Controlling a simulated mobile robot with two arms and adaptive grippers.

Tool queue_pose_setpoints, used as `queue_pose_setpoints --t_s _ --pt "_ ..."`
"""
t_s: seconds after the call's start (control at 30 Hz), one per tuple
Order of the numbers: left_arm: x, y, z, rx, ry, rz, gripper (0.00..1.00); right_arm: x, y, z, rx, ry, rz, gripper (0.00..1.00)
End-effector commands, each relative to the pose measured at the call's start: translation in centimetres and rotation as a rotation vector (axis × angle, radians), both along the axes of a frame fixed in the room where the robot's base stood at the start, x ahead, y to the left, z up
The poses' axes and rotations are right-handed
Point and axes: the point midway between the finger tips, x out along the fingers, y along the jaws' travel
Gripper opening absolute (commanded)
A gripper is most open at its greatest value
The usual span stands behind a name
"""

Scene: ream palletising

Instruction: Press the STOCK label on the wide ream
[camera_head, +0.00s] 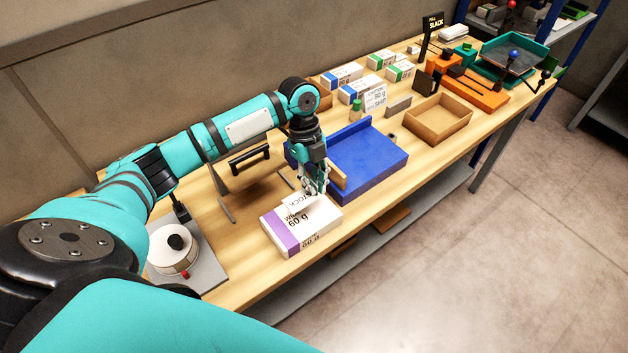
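The wide ream (318,229) is a white pack with a purple band and "60 g" print. It lies flat near the table's front edge. The white STOCK label (296,203) shows at the ream's back edge, partly hidden by my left gripper. My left gripper (313,194) points down over the back of the ream, at the label. Its fingertips look close to the label, but I cannot tell whether they touch it. The fingers are small and overlap the label, so their opening is unclear. My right gripper is out of view.
A blue tray-like block (372,165) stands close right of the gripper. A tape-like roll on a grey plate (208,268) is at the left. An open cardboard box (437,121), several smaller reams and an orange fixture (476,91) stand farther right.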

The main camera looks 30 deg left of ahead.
Motion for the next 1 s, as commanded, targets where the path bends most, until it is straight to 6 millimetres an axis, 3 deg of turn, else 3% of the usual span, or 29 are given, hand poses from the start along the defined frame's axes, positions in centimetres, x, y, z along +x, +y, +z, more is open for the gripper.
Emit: queue_pose_setpoints --t_s 0.03,0.53,1.0 --pt "0.0 0.0 0.3 0.0 0.005 0.0 0.0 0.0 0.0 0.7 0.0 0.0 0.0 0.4" --pt "0.0 0.0 -5.2 0.0 0.005 0.0 0.0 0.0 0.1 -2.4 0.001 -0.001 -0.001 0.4" --pt "0.0 0.0 -5.5 -0.001 0.004 0.0 0.0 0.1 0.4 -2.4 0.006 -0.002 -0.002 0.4"
